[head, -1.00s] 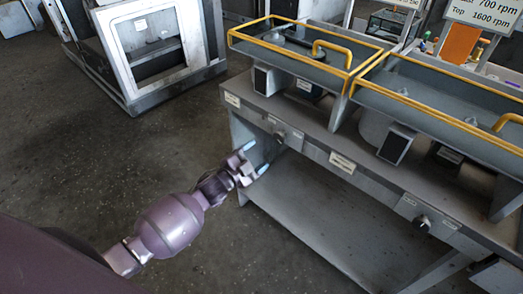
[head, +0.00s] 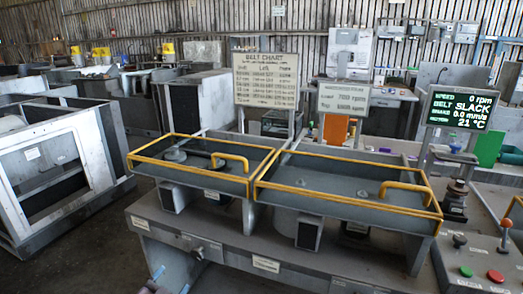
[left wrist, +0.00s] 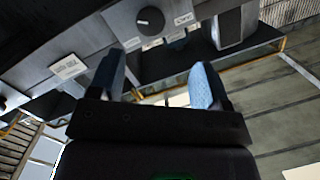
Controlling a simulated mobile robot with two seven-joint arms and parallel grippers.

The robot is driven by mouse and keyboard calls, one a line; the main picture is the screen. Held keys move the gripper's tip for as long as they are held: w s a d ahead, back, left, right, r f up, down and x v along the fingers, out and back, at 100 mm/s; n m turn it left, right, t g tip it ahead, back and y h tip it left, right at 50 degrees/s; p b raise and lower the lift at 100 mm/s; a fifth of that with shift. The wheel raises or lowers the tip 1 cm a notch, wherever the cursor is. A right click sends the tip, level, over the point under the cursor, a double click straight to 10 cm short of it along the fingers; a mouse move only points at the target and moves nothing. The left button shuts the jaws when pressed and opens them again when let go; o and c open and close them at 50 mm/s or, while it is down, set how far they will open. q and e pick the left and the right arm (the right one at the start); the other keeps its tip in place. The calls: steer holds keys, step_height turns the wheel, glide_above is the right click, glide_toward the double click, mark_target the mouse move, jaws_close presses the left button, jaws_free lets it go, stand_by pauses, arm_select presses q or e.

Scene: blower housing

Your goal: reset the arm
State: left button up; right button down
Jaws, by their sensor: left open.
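My left gripper (head: 170,281) shows only by its light-blue fingertips at the bottom edge of the head view, in front of the grey bench (head: 245,246). In the left wrist view the two blue pads of the left gripper (left wrist: 160,82) stand wide apart with nothing between them. A dark knob (left wrist: 150,20) on the bench front lies beyond the fingers, apart from them; it also shows in the head view (head: 198,253). Most of my left arm is out of the head view. My right gripper is in neither view.
Two yellow-railed trays (head: 262,185) stand on the bench. A belt chart sign (head: 266,80) and a display reading "BELT SLACK" (head: 459,108) stand behind. A control panel with red and green buttons (head: 482,268) is at right. Bare floor (head: 95,250) lies left of the bench.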

arm_select(q)
steer(key=s+a+f+n+g+y, duration=0.1)
steer(key=s+f+n, duration=0.1)
steer(key=s, duration=0.7)
steer(key=s+a+f+n+g+y, duration=0.1)
steer(key=s+f+n+g, duration=0.1)
steer(key=s+f, duration=0.3)
steer(key=s+a+f+n+g+y, duration=0.1)
steer(key=s+f+n, duration=0.3)
steer(key=s, duration=0.9)
steer(key=shift+s+a+g+y, duration=0.2)
steer(key=shift+g+y, duration=0.2)
steer(key=shift+g, duration=0.3)
